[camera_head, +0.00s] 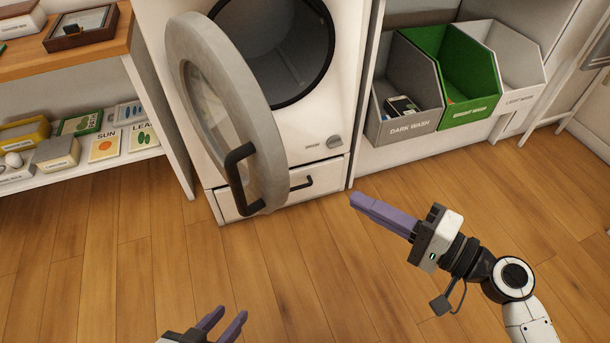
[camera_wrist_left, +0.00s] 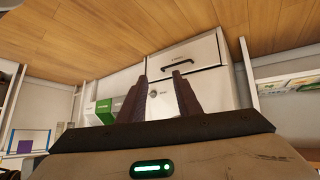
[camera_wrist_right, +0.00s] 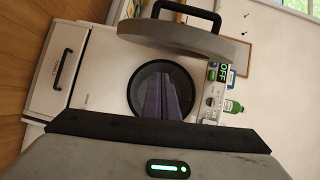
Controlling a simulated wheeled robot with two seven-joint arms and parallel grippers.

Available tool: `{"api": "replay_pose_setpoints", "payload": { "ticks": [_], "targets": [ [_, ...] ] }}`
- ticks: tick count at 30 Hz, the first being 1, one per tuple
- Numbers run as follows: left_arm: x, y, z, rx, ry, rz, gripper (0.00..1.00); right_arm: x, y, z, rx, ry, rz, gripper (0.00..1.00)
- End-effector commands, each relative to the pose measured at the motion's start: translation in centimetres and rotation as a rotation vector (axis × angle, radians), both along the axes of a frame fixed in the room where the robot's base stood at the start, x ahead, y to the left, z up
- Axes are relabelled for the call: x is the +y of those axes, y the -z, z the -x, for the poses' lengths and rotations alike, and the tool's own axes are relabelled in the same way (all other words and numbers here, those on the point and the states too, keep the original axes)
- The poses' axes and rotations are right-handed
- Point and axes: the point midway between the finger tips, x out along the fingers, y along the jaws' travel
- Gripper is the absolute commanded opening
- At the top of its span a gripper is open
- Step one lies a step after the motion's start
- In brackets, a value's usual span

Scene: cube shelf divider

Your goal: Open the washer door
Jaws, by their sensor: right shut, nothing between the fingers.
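The white washer (camera_head: 308,140) has its round grey door (camera_head: 225,80) swung wide open to the left, showing the dark drum (camera_head: 275,50). The door's black handle (camera_head: 238,178) is free, with no gripper touching it. In the right wrist view the door (camera_wrist_right: 185,42) and its handle (camera_wrist_right: 187,10) show above the drum opening. My right gripper (camera_head: 355,200) is shut and empty, in front of the washer and right of the door. My left gripper (camera_head: 226,325) is open and empty at the bottom of the head view, apart from the washer. Its spread fingers show in the left wrist view (camera_wrist_left: 172,95).
A shelf unit (camera_head: 130,55) with boxes and seed packets stands left of the washer. Dark, green and white laundry bins (camera_head: 468,108) sit to the right. A drawer (camera_head: 228,207) with a black handle is under the washer. The wooden floor (camera_head: 150,250) in front is clear.

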Motion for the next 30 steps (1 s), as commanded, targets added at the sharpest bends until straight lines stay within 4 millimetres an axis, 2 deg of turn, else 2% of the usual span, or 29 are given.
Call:
{"api": "replay_pose_setpoints", "payload": {
  "ticks": [3, 8, 15, 21, 25, 30],
  "targets": [
    [0.0, -0.1, -0.2, -0.004, 0.000, 0.001, 0.31, -0.2, -2.1, -0.5, 0.001, -0.015, -0.082, 0.00],
    [0.0, -0.6, -0.6, -0.014, 0.000, 0.002, 0.31, 0.6, -2.8, -1.4, 0.002, -0.020, -0.111, 0.00],
    [0.0, -1.3, -1.0, -0.023, 0.002, -0.003, 0.31, 4.3, -2.9, -4.3, 0.001, -0.020, -0.110, 0.00],
    [0.1, -0.9, -0.7, -0.009, 0.005, -0.010, 0.31, 7.6, -2.9, -6.9, 0.001, -0.020, -0.109, 0.00],
    [0.2, -1.1, -0.5, -0.003, 0.007, -0.016, 0.31, 9.3, -2.7, -5.5, 0.005, -0.021, -0.108, 0.00],
    [0.2, -1.2, -0.5, -0.001, 0.010, -0.019, 0.31, 10.4, -2.7, -4.6, 0.004, -0.019, -0.107, 0.00]
  ]
}}
